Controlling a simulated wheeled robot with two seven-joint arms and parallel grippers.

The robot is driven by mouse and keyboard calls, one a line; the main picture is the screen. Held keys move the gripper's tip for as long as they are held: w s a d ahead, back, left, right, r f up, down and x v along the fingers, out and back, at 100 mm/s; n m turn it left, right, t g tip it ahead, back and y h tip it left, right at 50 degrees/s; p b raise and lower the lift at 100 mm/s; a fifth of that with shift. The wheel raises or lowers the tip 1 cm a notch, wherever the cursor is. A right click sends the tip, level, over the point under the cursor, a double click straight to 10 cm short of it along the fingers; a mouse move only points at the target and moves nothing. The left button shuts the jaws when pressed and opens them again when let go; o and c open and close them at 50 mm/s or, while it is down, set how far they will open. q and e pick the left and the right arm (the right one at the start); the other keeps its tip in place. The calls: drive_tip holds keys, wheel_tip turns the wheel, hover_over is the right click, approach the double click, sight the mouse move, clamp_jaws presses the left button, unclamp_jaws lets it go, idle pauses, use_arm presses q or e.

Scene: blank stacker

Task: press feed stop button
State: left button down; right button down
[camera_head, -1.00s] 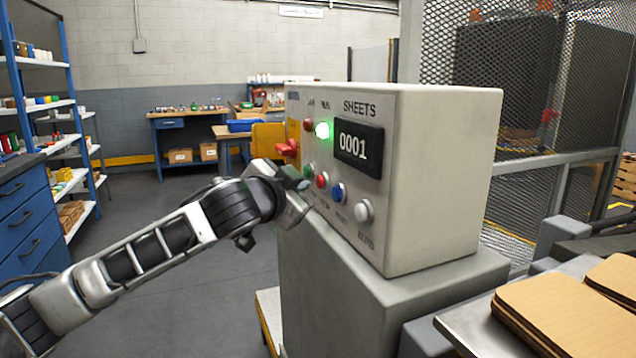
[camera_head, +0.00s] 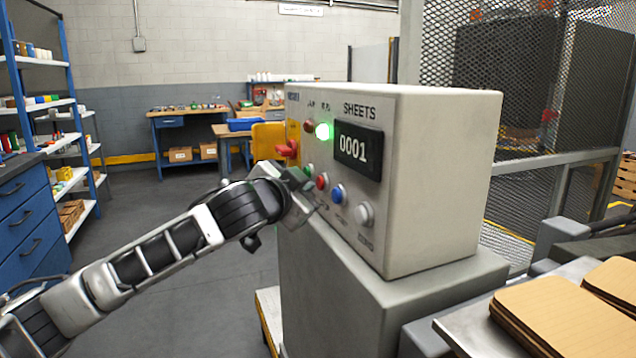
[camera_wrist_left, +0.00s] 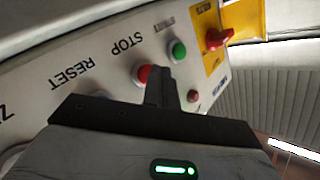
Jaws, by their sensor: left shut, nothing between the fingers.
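The grey control box (camera_head: 440,170) stands on a grey pedestal, its display reading 0001 under SHEETS. The red button (camera_head: 322,181) sits between a green button and a blue button (camera_head: 339,193). In the left wrist view the red button (camera_wrist_left: 143,75) has STOP printed beside it, and the green button (camera_wrist_left: 177,50) is next to it. My left gripper (camera_head: 307,184) is shut and empty, its tips close to the panel by the green and red buttons. In the wrist view its fingers (camera_wrist_left: 161,78) overlap the red button's edge; I cannot tell whether they touch it.
A white button (camera_head: 364,214) is at the right. Cardboard sheets (camera_head: 560,318) lie at lower right.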

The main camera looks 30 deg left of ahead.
use_arm(q)
drive_tip(key=shift+w+d+p, duration=0.3)
drive_tip(key=shift+w+d, duration=0.05)
drive_tip(key=shift+w, duration=0.05)
idle(0.7)
idle(0.3)
drive_tip(key=shift+s+a, duration=0.55)
drive_tip(key=shift+s, duration=0.15)
drive_tip(key=s+a+b, duration=0.1)
drive_tip(key=s+a, duration=0.2)
drive_tip(key=shift+s+a+b, duration=0.15)
drive_tip(key=shift+s+b, duration=0.15)
drive_tip(key=shift+s, duration=0.1)
idle(0.7)
